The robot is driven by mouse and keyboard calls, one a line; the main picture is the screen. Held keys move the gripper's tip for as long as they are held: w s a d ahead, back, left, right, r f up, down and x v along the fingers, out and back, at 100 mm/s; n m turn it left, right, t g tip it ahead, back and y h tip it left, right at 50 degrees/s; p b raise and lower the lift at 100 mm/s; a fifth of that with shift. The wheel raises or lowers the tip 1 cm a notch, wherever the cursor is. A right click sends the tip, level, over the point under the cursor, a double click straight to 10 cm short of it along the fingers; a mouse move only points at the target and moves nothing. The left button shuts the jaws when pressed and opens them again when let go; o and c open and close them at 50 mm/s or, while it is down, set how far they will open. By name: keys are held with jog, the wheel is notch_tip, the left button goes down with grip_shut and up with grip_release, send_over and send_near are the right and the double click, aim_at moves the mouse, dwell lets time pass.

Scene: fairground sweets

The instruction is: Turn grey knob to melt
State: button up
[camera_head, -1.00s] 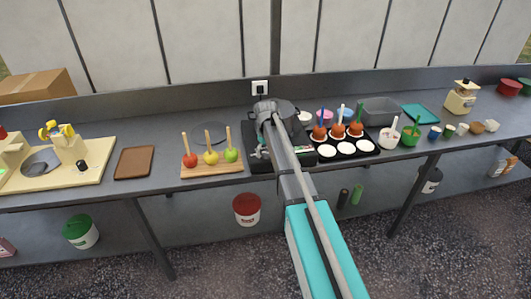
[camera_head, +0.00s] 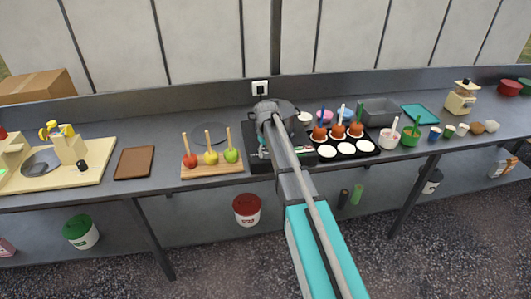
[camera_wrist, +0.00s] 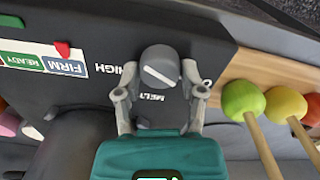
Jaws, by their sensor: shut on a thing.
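The grey knob (camera_wrist: 161,66) stands on a dark panel (camera_wrist: 95,30) in the wrist view, with a white line slanting across its cap. The panel is lettered HIGH at the knob's left, MELT just below it, and a partly hidden mark at its right. I cannot tell exactly which mark the line points to. My gripper (camera_wrist: 160,93) has a finger on each side of the knob and is shut on it. In the head view my arm hides the knob and most of the dark unit (camera_head: 258,163).
A board (camera_head: 212,171) with several apples on sticks stands left of the unit. A black tray (camera_head: 346,152) of cups and dipped apples stands close on the right. In the wrist view, a gauge (camera_wrist: 45,62) reads READY and FIRM, with a red pointer over FIRM.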

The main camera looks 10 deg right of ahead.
jog(key=m, duration=1.2)
jog(key=shift+m, duration=0.3)
dwell(0.3)
jog(key=o, duration=1.1)
jog(key=shift+o, duration=0.2)
jog(key=shift+r, duration=0.15)
